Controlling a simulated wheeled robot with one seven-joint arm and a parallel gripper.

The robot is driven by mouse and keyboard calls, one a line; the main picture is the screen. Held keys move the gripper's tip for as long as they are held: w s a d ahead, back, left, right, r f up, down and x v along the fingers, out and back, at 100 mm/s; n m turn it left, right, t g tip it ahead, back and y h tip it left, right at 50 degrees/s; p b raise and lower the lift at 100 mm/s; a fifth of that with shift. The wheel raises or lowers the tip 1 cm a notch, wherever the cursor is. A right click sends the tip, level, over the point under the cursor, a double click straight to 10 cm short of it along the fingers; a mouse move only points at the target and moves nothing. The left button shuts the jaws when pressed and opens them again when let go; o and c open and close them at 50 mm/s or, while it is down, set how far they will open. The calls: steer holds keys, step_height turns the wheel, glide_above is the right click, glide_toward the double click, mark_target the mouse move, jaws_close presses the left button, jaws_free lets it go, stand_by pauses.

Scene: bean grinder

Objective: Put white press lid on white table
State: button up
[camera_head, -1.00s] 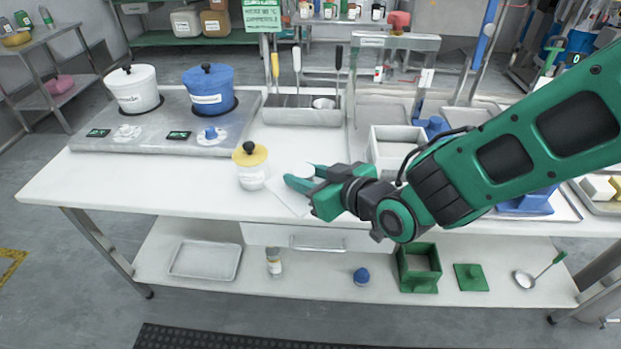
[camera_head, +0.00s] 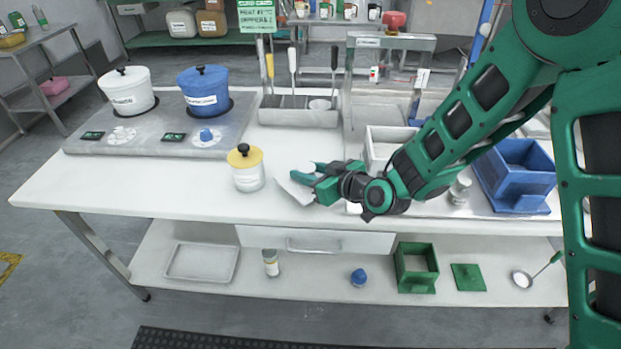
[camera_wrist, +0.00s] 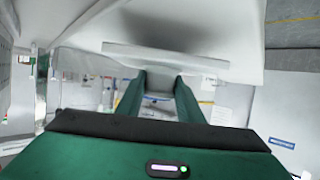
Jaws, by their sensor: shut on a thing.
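The white press lid (camera_head: 295,191) is a flat white plate gripped by my gripper (camera_head: 308,174). In the head view it hangs tilted at the fingertips, over the front middle of the white table (camera_head: 130,185). Whether its lower edge touches the table I cannot tell. In the wrist view the lid (camera_wrist: 185,62) fills the upper middle, beyond the two green fingers (camera_wrist: 160,90), which are closed on it. The grip point itself is partly hidden.
A white jar with a yellow lid (camera_head: 247,170) stands just left of the lid. A white open box (camera_head: 378,150) stands behind my arm, and a blue box (camera_head: 518,175) to the right. White and blue pots (camera_head: 205,88) sit at back left. The front left tabletop is clear.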

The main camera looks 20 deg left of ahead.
steer(key=shift+f, duration=1.25)
steer(key=shift+f, duration=0.1)
steer(key=o, duration=1.2)
steer(key=shift+c, duration=0.2)
